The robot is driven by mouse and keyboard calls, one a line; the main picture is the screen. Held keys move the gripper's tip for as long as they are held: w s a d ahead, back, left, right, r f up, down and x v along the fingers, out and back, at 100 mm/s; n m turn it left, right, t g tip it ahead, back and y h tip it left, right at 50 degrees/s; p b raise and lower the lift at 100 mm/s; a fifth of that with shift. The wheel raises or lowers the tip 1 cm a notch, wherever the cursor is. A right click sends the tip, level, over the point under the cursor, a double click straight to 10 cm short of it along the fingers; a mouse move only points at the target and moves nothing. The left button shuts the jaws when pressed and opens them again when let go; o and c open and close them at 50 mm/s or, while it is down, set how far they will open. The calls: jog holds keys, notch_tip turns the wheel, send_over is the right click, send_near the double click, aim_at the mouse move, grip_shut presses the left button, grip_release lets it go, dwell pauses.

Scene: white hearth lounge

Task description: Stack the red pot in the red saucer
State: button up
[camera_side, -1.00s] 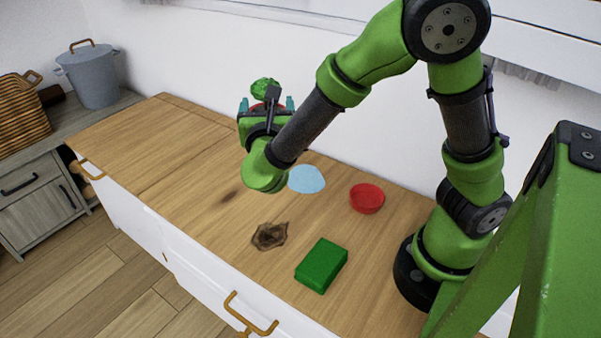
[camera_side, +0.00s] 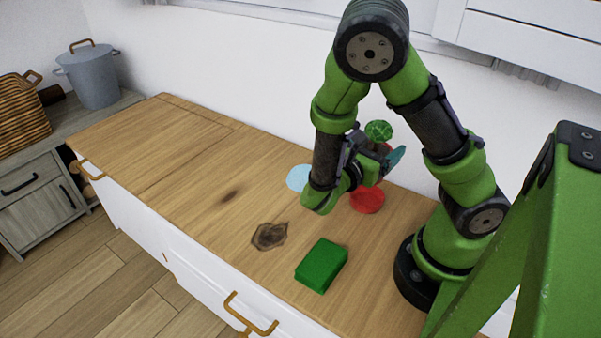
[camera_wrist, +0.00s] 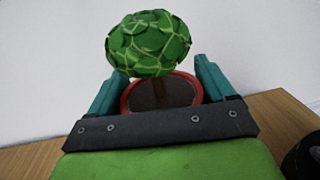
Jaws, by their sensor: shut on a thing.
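The red pot (camera_wrist: 126,99) holds dark soil and a small plant with a round green crown (camera_wrist: 149,44). My gripper (camera_wrist: 160,90) is shut on the red pot, with a teal finger on each side of its rim. In the side view my gripper (camera_side: 378,160) holds the pot up over the right part of the counter, and the crown (camera_side: 379,131) shows above it. The pot is mostly hidden there by the gripper. The red saucer (camera_side: 367,201) lies on the counter below the gripper. I cannot tell the exact gap between pot and saucer.
A light blue saucer (camera_side: 299,178) lies left of the red one, partly hidden by my arm. A green block (camera_side: 321,265) lies nearer the front edge. A dark knot mark (camera_side: 269,236) is on the wood. The counter's left part (camera_side: 160,140) is clear.

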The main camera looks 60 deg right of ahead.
jog(key=shift+f, duration=3.55)
jog(key=shift+f, duration=0.3)
jog(key=o, duration=1.3)
